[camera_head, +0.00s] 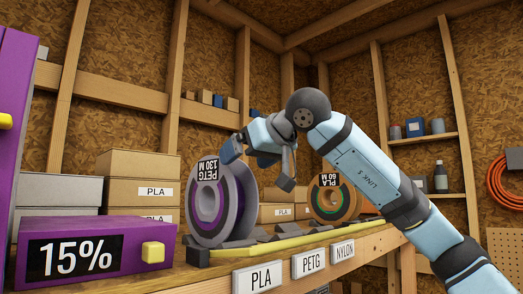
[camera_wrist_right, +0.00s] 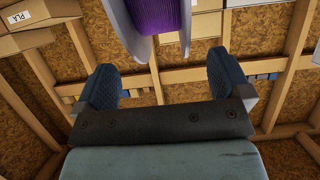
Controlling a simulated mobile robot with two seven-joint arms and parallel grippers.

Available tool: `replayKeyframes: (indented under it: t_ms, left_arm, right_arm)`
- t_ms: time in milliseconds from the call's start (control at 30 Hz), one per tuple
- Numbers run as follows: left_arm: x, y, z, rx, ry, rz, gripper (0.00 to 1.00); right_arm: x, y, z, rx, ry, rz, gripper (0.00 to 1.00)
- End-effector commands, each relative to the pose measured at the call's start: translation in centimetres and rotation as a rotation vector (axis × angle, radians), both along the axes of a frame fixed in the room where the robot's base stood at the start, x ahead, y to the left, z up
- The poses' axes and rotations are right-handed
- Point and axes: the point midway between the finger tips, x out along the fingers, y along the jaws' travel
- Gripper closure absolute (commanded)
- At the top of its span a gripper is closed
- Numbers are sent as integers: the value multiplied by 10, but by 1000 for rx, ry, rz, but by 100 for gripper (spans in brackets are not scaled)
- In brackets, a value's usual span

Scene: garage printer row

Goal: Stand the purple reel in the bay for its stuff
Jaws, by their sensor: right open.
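The purple reel (camera_head: 207,203) has grey flanges, purple filament and a black tag reading PETG 130 M. It stands upright at the left end of the dark grey rack on the bench. Front labels read PLA (camera_head: 258,277), PETG (camera_head: 308,263) and NYLON (camera_head: 343,251). My right gripper (camera_head: 262,160) is open, just right of the reel's upper part. In the right wrist view, the reel's purple winding (camera_wrist_right: 160,14) shows at the top, ahead of the open fingers. I see no contact. My left gripper is out of view.
An orange reel (camera_head: 333,199) tagged PLA 60 M stands further along the rack. A yellow strip (camera_head: 290,241) runs along its front. A purple unit (camera_head: 97,256) showing 15% is at front left. Cardboard boxes (camera_head: 138,165) marked PLA stand behind.

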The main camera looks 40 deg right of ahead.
Motion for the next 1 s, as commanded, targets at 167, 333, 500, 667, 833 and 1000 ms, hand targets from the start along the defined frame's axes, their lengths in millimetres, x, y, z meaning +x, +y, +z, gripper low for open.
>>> replayKeyframes:
  t_ms: [167,333,500,667,833,1000]
  left_arm:
    - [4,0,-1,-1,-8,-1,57]
    - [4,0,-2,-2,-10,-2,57]
    - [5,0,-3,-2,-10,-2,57]
    - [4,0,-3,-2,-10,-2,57]
    - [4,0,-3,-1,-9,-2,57]
    - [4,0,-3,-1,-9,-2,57]
  right_arm:
    - [25,3,-12,0,2,1,4]
    - [44,4,-19,1,1,0,4]
    - [56,5,-24,1,1,1,4]
    - [59,5,-25,0,0,1,4]
    - [59,5,-25,0,0,1,4]
    - [59,5,-25,0,0,1,32]
